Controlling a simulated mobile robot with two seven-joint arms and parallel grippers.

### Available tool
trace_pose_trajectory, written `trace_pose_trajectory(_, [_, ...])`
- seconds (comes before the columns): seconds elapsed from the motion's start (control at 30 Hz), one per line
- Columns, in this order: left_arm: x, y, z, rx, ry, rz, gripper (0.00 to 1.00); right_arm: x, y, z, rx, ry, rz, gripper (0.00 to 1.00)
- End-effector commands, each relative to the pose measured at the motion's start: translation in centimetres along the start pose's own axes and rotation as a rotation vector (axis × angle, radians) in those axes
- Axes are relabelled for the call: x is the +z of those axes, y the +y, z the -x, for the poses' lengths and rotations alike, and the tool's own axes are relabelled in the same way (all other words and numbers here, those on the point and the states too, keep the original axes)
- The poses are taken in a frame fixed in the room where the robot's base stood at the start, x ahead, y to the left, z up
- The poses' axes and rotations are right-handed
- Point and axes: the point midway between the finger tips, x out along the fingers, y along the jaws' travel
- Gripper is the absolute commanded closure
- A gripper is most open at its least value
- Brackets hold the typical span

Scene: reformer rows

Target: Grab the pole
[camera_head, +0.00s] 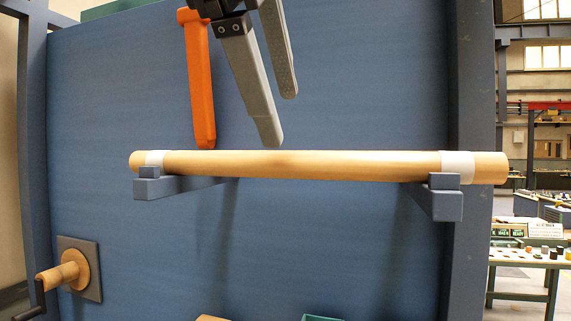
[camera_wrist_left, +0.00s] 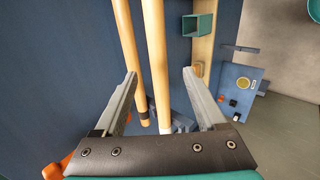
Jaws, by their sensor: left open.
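The pole (camera_head: 310,164) is a long pale wooden rod with a white band near each end. It lies level across two blue brackets (camera_head: 447,200) on a blue panel. My left gripper (camera_head: 281,120) is above the middle of the pole, its grey fingers pointing down, open and empty. The nearer fingertip shows just above the pole's top edge; I cannot tell whether it touches. In the left wrist view a wooden rod (camera_wrist_left: 155,60) with a white band runs between the spread fingers of my left gripper (camera_wrist_left: 160,72). My right gripper is not in view.
A second rod (camera_wrist_left: 128,45) with a dark band runs beside it in the left wrist view. A teal box (camera_wrist_left: 197,26) is to the right. An orange bar (camera_head: 201,90) is left of the gripper. A crank handle (camera_head: 62,273) sticks out at lower left.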

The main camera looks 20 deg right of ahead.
Motion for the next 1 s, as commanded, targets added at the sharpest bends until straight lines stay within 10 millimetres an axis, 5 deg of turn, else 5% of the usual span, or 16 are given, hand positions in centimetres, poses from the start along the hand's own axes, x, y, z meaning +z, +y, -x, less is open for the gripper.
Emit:
trace_pose_trajectory(0.6, [-1.4, 0.1, -7.0, -0.002, -0.003, -0.001, 0.27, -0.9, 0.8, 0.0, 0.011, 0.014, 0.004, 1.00])
trace_pose_trajectory(0.93, [-1.4, 0.2, -7.7, 0.001, -0.002, -0.001, 0.27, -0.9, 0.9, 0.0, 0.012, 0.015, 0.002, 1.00])
trace_pose_trajectory(1.0, [-1.4, 0.2, -7.7, 0.001, -0.002, -0.001, 0.35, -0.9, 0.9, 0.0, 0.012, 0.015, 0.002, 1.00])
